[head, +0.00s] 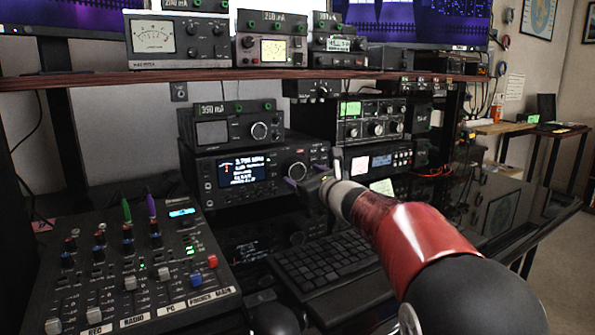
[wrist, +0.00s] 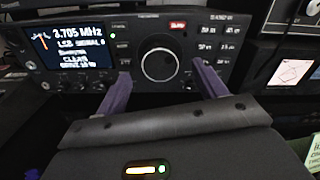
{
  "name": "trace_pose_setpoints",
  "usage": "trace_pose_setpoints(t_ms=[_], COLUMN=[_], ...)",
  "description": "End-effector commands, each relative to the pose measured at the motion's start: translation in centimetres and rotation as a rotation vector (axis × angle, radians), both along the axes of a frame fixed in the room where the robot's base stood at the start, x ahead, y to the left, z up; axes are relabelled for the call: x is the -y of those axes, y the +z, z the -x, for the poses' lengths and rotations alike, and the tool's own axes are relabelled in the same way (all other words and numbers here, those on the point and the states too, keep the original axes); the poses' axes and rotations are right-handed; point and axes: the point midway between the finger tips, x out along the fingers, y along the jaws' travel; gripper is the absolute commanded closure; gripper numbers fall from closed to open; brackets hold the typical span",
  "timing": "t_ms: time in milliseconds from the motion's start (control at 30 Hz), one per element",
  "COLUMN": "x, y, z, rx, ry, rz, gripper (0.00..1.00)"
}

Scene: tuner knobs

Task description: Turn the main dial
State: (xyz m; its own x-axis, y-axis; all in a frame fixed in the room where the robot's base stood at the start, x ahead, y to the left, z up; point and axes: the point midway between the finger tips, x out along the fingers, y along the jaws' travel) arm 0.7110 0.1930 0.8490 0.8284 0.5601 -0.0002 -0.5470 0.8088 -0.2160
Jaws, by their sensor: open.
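The main dial (wrist: 159,63) is a large round black knob with a light ring on the front of a black radio (wrist: 90,20). In the head view the dial (head: 296,171) is partly behind my gripper (head: 304,186). In the wrist view my gripper (wrist: 161,71) has two purple fingers spread apart, one on the left and one on the right of the dial, with nothing between them in hold. The fingertips appear just short of the radio's face; I cannot tell whether they touch the dial. The radio's screen (wrist: 70,42) reads 3.705 MHz.
A keyboard (head: 325,262) lies on the glossy desk below my arm. A mixer (head: 130,265) with faders stands at the left. More radios (head: 370,122) stack at the right. A shelf (head: 230,75) with meters runs above.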

Motion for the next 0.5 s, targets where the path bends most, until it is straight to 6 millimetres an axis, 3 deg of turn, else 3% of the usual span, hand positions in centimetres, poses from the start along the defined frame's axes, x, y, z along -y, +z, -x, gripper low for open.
trace_pose_setpoints(t_ms=[200,500], x=[-1.4,-1.6], y=[0.1,0.0], z=[-2.1,-2.4], rx=[0.0,0.0], ry=[0.0,0.0], rz=[0.0,0.0], gripper=[0.3,0.3])
